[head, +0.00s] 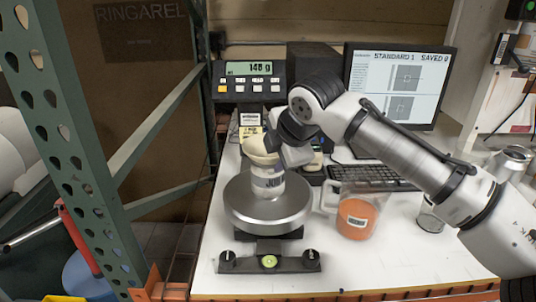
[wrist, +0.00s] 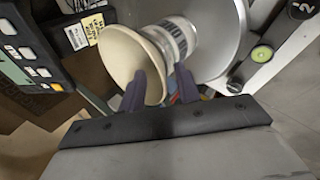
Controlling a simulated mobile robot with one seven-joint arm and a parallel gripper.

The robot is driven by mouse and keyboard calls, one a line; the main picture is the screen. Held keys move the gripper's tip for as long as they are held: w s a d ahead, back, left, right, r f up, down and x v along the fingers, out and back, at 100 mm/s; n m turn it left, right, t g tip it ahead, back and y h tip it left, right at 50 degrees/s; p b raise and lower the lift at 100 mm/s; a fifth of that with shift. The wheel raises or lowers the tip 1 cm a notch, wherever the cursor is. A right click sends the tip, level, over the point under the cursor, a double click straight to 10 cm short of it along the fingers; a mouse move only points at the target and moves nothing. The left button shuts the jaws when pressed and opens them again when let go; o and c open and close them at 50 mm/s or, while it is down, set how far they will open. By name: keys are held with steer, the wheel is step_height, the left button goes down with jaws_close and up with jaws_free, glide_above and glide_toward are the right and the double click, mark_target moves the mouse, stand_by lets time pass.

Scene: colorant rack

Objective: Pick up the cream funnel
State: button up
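The cream funnel (head: 259,150) sits at the mouth of a white labelled jar (head: 268,183), which stands on the round metal pan (head: 243,213) of a scale. In the wrist view the funnel (wrist: 119,52) shows its wide rim, with the jar (wrist: 172,40) behind it. My gripper (wrist: 158,75) is at the funnel's rim, its two dark fingers apart. One finger overlaps the funnel's open mouth and the other is on its outer side, with part of the rim between them. I cannot tell whether either finger touches it. The head view hides part of the funnel behind my gripper (head: 273,142).
A scale display (head: 248,68) reading 145 g stands behind. A clear jug (head: 356,213) with orange contents, a keyboard (head: 372,178) and a monitor (head: 402,82) are to the right. A green rack post (head: 75,125) stands left. The front right bench is clear.

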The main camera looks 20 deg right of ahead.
steer(key=shift+c, duration=0.4)
jaws_close()
